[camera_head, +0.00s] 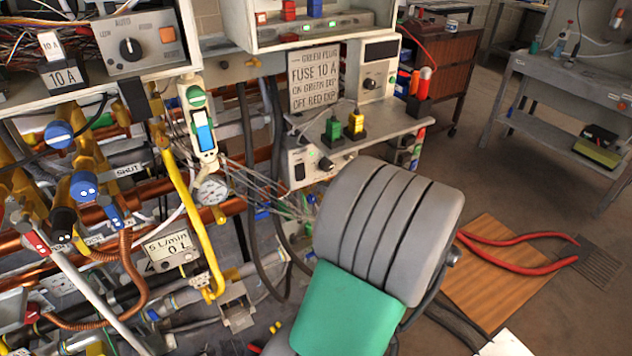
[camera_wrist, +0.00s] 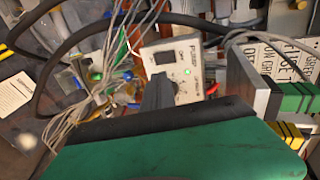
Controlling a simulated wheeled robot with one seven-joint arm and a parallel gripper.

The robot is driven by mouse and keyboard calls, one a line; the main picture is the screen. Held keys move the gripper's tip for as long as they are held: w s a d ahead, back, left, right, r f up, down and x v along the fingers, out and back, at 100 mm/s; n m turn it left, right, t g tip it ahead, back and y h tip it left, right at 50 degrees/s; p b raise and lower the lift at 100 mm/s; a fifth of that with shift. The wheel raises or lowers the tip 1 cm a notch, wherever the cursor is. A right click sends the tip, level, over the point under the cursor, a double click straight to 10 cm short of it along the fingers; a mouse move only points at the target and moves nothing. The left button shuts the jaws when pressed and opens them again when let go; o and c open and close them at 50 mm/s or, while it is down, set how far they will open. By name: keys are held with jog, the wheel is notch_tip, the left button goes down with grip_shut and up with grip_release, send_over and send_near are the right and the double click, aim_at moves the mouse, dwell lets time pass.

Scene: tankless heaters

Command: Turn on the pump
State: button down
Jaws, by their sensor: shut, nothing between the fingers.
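The pump panel (camera_wrist: 187,58) is a pale box face, seen sideways in the wrist view. It carries a black rocker switch (camera_wrist: 163,57), a lit green lamp (camera_wrist: 181,87) and a dial with a red mark. My gripper (camera_wrist: 158,92) shows as a dark, closed tip in front of the panel, next to the switch and lamp. I cannot tell whether it touches the panel. In the head view the black switch (camera_head: 299,171) shows on the front of the box under the shelf. My own arm hides the gripper there.
Green and yellow plugs (camera_head: 355,122) stand on the shelf above the panel, below a sign (camera_head: 314,78). Loose grey cables (camera_wrist: 75,120) hang beside the panel. Valves and copper pipes crowd the left. Red-handled pliers (camera_head: 520,255) lie on a wooden board at right.

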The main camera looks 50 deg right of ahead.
aim_at(301, 179)
jog(key=v, duration=0.3)
jog(key=shift+s+a+r, duration=0.1)
jog(key=shift+s, duration=0.1)
jog(key=shift+s+a+f+g, duration=0.15)
jog(key=shift+f+g, duration=0.15)
jog(key=shift+f, duration=0.3)
jog(key=x, duration=1.3)
jog(key=shift+w+r, duration=0.25)
jog(key=shift+r, duration=0.15)
jog(key=shift+w, duration=0.45)
